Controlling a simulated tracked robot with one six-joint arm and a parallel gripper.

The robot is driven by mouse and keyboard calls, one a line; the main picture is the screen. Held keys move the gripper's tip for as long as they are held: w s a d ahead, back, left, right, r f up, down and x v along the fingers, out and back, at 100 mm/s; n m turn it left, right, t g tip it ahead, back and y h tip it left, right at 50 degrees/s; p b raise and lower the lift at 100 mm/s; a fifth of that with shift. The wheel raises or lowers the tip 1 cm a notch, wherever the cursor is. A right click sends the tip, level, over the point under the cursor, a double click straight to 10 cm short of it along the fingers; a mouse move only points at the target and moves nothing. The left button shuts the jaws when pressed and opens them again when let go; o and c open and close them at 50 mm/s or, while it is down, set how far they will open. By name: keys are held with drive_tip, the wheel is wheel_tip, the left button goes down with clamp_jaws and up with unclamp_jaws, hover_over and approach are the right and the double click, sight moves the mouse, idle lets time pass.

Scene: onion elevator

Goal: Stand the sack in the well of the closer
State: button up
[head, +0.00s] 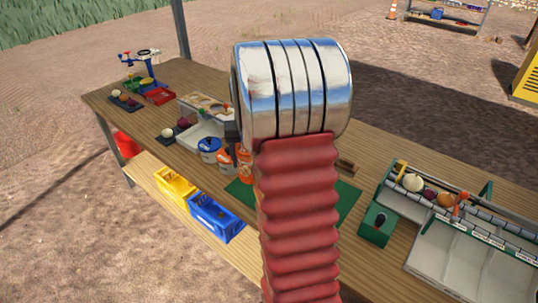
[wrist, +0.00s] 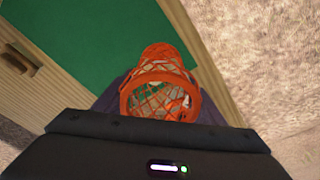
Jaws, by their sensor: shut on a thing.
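The sack (wrist: 160,85) is an orange mesh tube with a round rim, seen from above in the wrist view. My gripper (wrist: 163,104) is shut on it, with dark fingers on either side. The sack is over or close to the edge of the green mat (wrist: 90,35); its height cannot be told. The lower part of the sack is hidden. In the head view my own arm covers the middle of the bench, and orange mesh (head: 245,160) shows just left of it. I cannot tell which thing is the closer; it may be hidden behind my arm.
The wooden bench (head: 180,80) holds a tray unit (head: 205,132), a blue tub (head: 208,148) and a blue stand (head: 143,65) on the left. A roller conveyor (head: 470,228) with onions stands right. Yellow (head: 174,187) and blue crates (head: 215,217) sit on the lower shelf.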

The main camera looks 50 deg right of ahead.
drive_tip(key=w+a+f+n, duration=0.2)
drive_tip(key=w+a+n, duration=0.2)
drive_tip(key=a, duration=0.8)
drive_tip(key=w+a+f+n, duration=0.2)
drive_tip(key=w+a+n, duration=0.2)
drive_tip(key=a, duration=0.8)
drive_tip(key=shift+w+a+y, duration=0.25)
drive_tip(key=shift+w+y, duration=0.15)
drive_tip(key=shift+w, duration=0.4)
drive_tip(key=shift+s, duration=0.1)
